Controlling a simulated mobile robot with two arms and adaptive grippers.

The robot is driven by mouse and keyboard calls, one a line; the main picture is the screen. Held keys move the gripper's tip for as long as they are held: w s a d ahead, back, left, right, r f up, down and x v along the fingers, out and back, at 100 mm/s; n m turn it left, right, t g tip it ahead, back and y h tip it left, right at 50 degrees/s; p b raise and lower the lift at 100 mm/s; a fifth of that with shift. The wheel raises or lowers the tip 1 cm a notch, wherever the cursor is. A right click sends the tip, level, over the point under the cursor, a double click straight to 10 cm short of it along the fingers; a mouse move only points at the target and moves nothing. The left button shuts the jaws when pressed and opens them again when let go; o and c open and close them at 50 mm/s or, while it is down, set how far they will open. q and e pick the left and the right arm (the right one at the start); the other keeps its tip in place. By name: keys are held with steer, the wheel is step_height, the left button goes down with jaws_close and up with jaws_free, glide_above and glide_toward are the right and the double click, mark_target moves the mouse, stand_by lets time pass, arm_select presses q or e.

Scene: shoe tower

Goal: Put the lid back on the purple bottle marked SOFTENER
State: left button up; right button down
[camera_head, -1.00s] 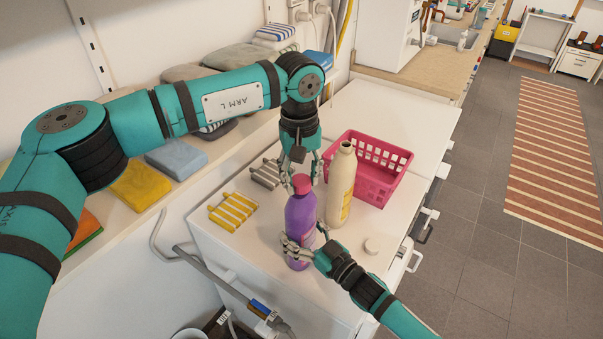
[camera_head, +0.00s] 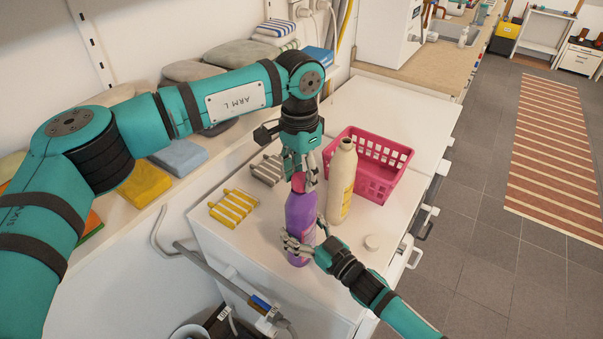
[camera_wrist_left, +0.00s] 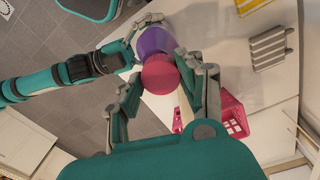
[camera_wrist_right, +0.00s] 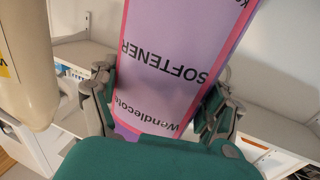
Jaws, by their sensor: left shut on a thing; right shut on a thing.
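The purple SOFTENER bottle (camera_head: 300,214) stands upright near the front of the white top. Its label fills the right wrist view (camera_wrist_right: 165,70). My right gripper (camera_head: 299,245) is shut on the bottle's lower body from the right. The pink-red lid (camera_head: 297,183) is at the top of the bottle, in line with it; how firmly it sits I cannot tell. My left gripper (camera_head: 304,178) comes from above and is shut on the lid. In the left wrist view the lid (camera_wrist_left: 160,76) lies between the fingers, with the purple bottle below it.
An open cream bottle (camera_head: 341,184) stands close behind and right of the purple one. A pink basket (camera_head: 376,184) is behind it. Yellow-striped (camera_head: 233,208) and grey (camera_head: 267,169) racks lie left. Folded cloths line the left shelf.

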arm_select(q)
steer(key=o, duration=0.7)
steer(key=shift+o, duration=0.2)
steer(key=shift+r, duration=2.25)
steer(key=shift+c, duration=0.3)
